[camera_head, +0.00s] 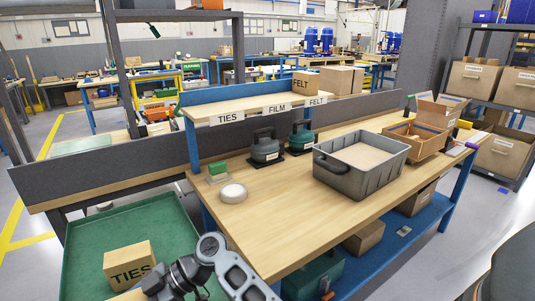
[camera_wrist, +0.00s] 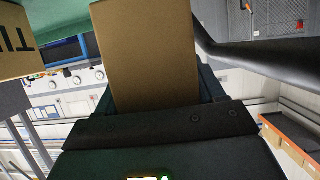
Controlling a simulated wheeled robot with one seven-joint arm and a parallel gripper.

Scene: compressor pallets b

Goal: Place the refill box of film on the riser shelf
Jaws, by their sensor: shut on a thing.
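My gripper (camera_wrist: 155,88) is shut on a plain cardboard box (camera_wrist: 145,50) in the wrist view; no label shows on its visible face. In the head view my gripper (camera_head: 158,284) is low at the left, over the green tray (camera_head: 190,241), and a tan sliver of the held box (camera_head: 128,295) shows at the bottom edge. A box marked TIES (camera_head: 130,263) is in the tray beside it, and its edge shows in the wrist view (camera_wrist: 18,45).
A FELT box (camera_head: 305,82) and other cartons (camera_head: 343,79) stand at the shelf's right end. A grey panel (camera_head: 110,172) runs behind.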

